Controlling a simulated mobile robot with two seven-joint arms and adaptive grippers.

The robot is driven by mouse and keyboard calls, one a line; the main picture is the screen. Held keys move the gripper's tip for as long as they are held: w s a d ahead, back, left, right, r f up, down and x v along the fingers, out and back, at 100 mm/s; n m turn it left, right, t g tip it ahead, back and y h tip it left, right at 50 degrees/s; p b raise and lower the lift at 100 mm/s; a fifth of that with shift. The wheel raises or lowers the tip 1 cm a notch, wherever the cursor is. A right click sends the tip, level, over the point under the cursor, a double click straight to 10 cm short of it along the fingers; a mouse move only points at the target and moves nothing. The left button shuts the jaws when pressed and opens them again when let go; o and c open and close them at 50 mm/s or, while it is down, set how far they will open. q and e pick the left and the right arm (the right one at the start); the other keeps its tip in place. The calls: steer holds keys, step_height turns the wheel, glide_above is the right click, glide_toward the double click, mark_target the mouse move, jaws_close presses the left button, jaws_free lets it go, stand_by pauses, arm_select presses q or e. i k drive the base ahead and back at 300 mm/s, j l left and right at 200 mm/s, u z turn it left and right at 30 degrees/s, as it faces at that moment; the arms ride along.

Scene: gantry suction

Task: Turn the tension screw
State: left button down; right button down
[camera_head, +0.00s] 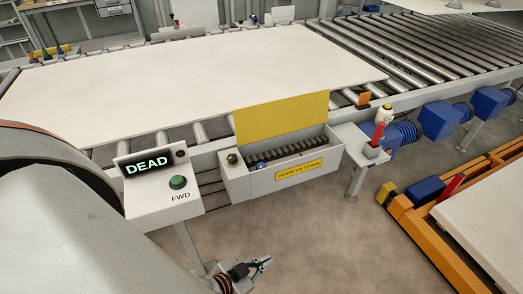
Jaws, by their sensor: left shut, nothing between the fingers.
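A grey box (236,187) with a raised yellow lid (282,117) stands at the conveyor's near side. A dark chain (290,149) runs inside it. A small dark knob with a brass-coloured part (232,158) sits at its left end, and a small blue part (261,167) shows inside near the left. I cannot tell which of these is the tension screw.
A control panel (162,200) with a lit "DEAD" display (147,168) and a green button (177,182) stands left of the box. A large white board (190,80) lies on the rollers (425,50). An orange frame (425,235) is at right. Floor between is clear.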

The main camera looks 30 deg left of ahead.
mark_target(260, 165)
steer(key=u, duration=0.85)
steer(key=i+j, duration=0.05)
